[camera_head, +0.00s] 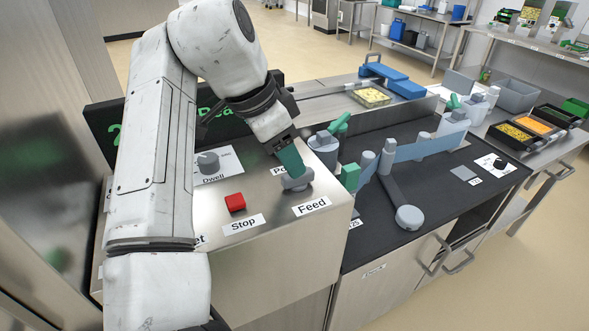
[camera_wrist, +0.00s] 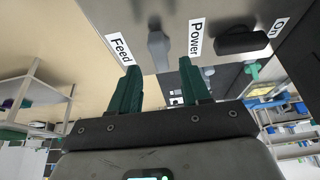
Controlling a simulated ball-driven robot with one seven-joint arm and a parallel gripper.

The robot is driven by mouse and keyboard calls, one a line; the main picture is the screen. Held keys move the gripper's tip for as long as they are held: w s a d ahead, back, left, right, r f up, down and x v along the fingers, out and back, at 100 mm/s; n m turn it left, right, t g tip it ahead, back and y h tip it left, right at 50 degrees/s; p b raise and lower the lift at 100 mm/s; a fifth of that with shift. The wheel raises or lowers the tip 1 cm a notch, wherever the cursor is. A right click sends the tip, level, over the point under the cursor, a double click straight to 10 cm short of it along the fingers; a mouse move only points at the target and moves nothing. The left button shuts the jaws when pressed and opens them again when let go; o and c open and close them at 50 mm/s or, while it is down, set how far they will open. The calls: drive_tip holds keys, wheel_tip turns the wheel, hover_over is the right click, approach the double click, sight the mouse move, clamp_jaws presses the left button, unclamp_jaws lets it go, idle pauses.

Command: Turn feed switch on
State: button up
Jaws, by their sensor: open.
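The feed switch (camera_head: 298,181) is a grey handle on the sloped metal panel, just above the "Feed" label (camera_head: 312,206) in the head view. It also shows in the wrist view as a grey handle (camera_wrist: 157,45) between the "Feed" and "Power" labels. My gripper (camera_head: 290,168) points down at the switch from above, its green fingertips close to or at the handle. In the wrist view my gripper (camera_wrist: 161,66) is open, with the handle lying between the lines of the two fingers. Whether a finger touches it cannot be told.
A red stop button (camera_head: 235,203) and a grey dwell knob (camera_head: 208,162) sit left of the switch. A dark power handle (camera_wrist: 247,41) is beside it in the wrist view. The black worktop with blue guides (camera_head: 415,150) lies to the right.

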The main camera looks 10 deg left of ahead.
drive_tip(key=shift+x, duration=2.05)
clamp_jaws()
